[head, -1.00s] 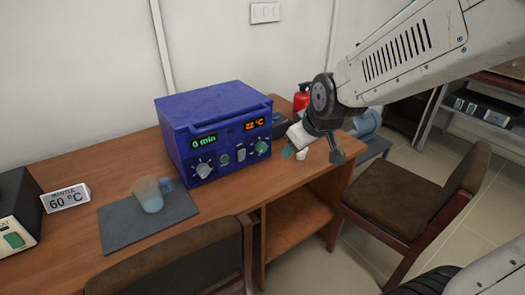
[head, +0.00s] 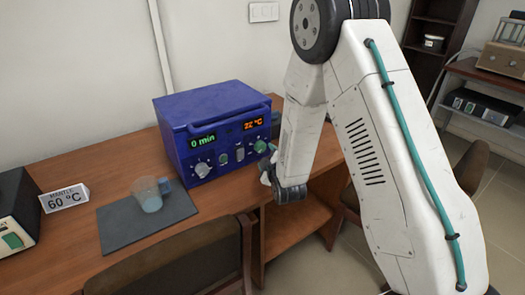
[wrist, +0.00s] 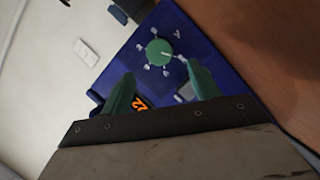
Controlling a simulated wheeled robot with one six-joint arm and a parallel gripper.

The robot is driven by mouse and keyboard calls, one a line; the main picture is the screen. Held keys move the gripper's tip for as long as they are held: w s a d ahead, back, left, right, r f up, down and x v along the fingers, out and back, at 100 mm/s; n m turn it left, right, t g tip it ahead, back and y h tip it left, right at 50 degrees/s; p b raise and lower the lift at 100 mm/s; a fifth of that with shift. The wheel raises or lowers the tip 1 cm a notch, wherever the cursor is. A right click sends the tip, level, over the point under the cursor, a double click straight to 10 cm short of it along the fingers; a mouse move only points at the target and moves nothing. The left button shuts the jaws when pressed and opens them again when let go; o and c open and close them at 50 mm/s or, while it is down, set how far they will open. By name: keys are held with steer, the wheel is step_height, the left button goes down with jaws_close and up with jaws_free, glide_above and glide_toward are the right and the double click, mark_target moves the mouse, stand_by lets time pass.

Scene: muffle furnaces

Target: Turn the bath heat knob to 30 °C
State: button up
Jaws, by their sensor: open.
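The blue bath (head: 222,130) stands on the wooden desk. Its green heat knob (head: 260,146) is at the front's right side, under an orange display (head: 254,124) that seems to read 32 °C, though the digits are small. In the wrist view the green knob (wrist: 158,52) has a pale pointer mark and a ring of pale marks around it. My gripper (wrist: 157,70) is open, its two green fingers on either side below the knob, apart from it. In the head view my gripper (head: 268,165) is just in front of the knob, partly hidden by my arm.
A white-marked knob (head: 202,169) sits on the bath's left, under a green 0 min display (head: 203,141). A beaker (head: 150,193) stands on a grey mat (head: 120,232). A 60 °C sign (head: 64,199) is at left. A chair (head: 190,260) stands at the desk's front.

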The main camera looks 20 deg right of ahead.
mark_target(262, 148)
steer(key=x, duration=0.6)
steer(key=shift+w+f, duration=0.1)
steer(key=shift+w, duration=0.15)
steer(key=c, duration=1)
steer(key=m, duration=0.1)
steer(key=m+g+y, duration=0.1)
steer(key=m+y, duration=0.1)
steer(key=m, duration=0.1)
steer(key=shift+d+r+g, duration=0.2)
steer(key=shift+d+g, duration=0.05)
steer(key=shift+g, duration=0.15)
steer(key=m+y, duration=0.1)
steer(key=m, duration=0.1)
steer(key=m+g+y, duration=0.1)
steer(key=m, duration=0.1)
steer(key=shift+w+d+y, duration=0.1)
steer(key=shift+d+y, duration=0.05)
steer(key=shift+y, duration=0.15)
